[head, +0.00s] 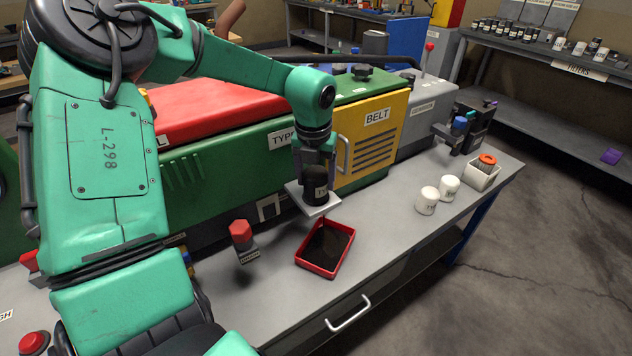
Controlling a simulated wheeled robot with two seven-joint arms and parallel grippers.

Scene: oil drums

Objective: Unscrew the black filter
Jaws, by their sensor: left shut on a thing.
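The black filter (316,188) stands upright on a light grey plate (313,207) in front of the green machine (225,160). My left gripper (314,172) comes down from above and is shut on the black filter. The fingers are dark and hard to tell apart from the filter. A red tray (302,263) with dark contents sits on the bench just below and in front of the plate. My right gripper is not in view.
White filters (427,203) (449,189) stand on the grey bench, right of the tray. A red-topped knob (241,235) stands left of the tray. Bench between tray and white filters is clear.

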